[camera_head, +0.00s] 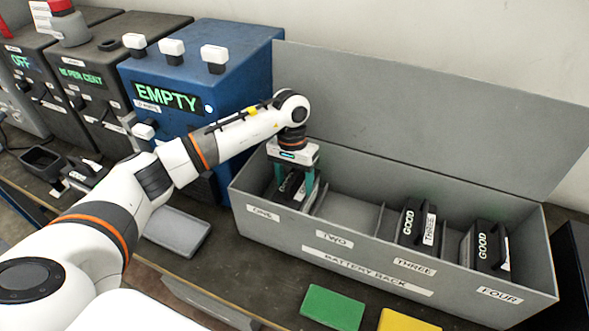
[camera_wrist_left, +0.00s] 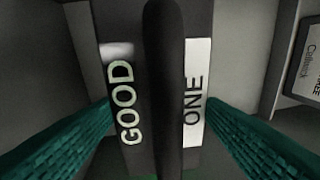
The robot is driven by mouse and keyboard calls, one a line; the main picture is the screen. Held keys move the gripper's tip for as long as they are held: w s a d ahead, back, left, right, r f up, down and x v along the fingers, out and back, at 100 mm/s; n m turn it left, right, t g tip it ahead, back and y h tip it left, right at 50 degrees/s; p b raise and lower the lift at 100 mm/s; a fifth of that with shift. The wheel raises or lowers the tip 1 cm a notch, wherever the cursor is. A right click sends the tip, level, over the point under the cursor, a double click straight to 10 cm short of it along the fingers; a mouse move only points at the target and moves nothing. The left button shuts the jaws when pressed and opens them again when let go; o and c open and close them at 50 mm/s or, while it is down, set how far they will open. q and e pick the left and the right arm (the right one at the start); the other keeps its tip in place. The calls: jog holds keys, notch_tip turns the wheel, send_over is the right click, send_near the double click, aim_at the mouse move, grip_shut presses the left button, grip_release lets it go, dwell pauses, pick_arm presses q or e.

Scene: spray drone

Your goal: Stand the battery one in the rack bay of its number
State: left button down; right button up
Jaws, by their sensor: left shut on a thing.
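Battery one (camera_wrist_left: 120,75) is a dark block with a black handle, marked GOOD and ONE in the left wrist view. In the head view the battery (camera_head: 291,186) is inside the bay labelled ONE of the grey battery rack (camera_head: 335,242). My left gripper (camera_head: 294,182) points down into that bay, and its green fingers are shut on the battery. They show on both sides of it in the wrist view (camera_wrist_left: 160,115). The battery looks upright, but its base is hidden by the rack's front wall. My right gripper is not in view.
Batteries stand in bay THREE (camera_head: 408,222) and bay FOUR (camera_head: 480,247); bay TWO (camera_head: 350,208) looks empty. The rack's grey lid (camera_head: 430,110) stands open behind. A blue machine (camera_head: 240,75) reading EMPTY is left of the rack. Green (camera_head: 332,307) and yellow (camera_head: 405,321) pads lie in front.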

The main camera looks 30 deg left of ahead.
pick_arm(q)
jog(key=shift+c, duration=1.3)
grip_release()
jog(key=shift+s, duration=0.1)
notch_tip(320, 180, up, 12)
jog(key=w+a+p, duration=0.1)
jog(key=p, duration=0.2)
jog(key=shift+w, duration=0.15)
jog(key=shift+f, duration=0.1)
